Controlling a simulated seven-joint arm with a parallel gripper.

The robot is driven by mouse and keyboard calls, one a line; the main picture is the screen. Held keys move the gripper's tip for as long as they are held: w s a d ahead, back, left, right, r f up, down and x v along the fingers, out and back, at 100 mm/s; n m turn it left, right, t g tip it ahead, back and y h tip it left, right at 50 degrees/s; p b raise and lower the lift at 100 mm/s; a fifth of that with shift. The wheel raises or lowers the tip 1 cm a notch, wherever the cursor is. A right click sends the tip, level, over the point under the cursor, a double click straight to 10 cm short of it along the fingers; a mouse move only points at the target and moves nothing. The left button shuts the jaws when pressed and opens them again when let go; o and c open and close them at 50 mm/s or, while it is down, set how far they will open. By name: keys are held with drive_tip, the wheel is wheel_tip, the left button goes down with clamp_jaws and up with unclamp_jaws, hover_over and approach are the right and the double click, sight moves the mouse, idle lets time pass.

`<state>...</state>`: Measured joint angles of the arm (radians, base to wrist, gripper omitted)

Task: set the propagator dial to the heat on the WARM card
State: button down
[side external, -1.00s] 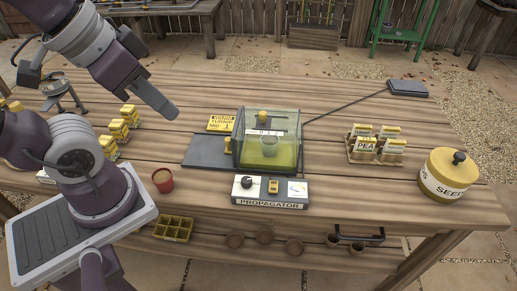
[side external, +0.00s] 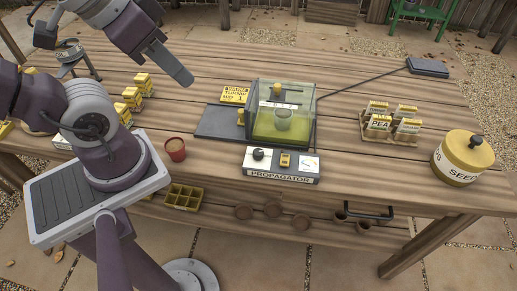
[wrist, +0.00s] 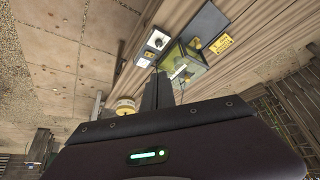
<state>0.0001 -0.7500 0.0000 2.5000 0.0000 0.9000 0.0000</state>
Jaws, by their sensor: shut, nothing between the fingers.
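The propagator's grey control panel (side external: 281,178) stands at the front of the bench. Its black dial (side external: 258,154) is at the left, a yellow switch (side external: 285,160) in the middle and a white meter (side external: 309,165) at the right. The dial also shows in the wrist view (wrist: 158,41); its pointer is too small to read. The yellow card (side external: 235,95) lies behind the dark mat, left of the clear-lidded box (side external: 285,112); "TURNIP" and "MID" seem readable, the top line is unclear. My gripper (side external: 187,80) is shut and empty, above the bench, left of the card and apart from everything.
A terracotta pot (side external: 175,150) stands left of the panel. Seed packets in a rack (side external: 392,122) and a yellow seed tin (side external: 462,160) are at the right. A cable runs to a dark flat box (side external: 428,67). Yellow packets (side external: 133,98) stand at the left.

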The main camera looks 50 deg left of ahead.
drive_tip(key=c, duration=1.8)
unclamp_jaws()
drive_tip(key=shift+w, duration=0.1)
drive_tip(key=shift+c, duration=0.2)
drive_tip(key=o, duration=0.7)
drive_tip(key=w, duration=0.1)
drive_tip(key=w+f+m, duration=0.1)
drive_tip(key=w+a+f+m+g, duration=0.1)
drive_tip(key=w, duration=0.1)
drive_tip(key=shift+y, duration=0.4)
drive_tip(key=w+f+m+g, duration=0.2)
drive_tip(key=w+f+m, duration=0.3)
drive_tip(key=w+f, duration=0.1)
drive_tip(key=shift+w+a+f, duration=0.15)
drive_tip(key=shift+w+a, duration=0.1)
drive_tip(key=shift+w, duration=0.05)
drive_tip(key=m+g, duration=0.2)
drive_tip(key=m, duration=0.4)
hover_over(259, 151)
wheel_tip(259, 151, down, 11)
drive_tip(key=shift+m+g+h, duration=0.3)
drive_tip(key=shift+m+h, duration=0.1)
drive_tip(key=shift+m, duration=0.1)
wheel_tip(259, 151, down, 9)
drive_tip(key=shift+s+d, duration=0.1)
drive_tip(key=shift+s, duration=0.05)
drive_tip(key=shift+f, duration=0.45)
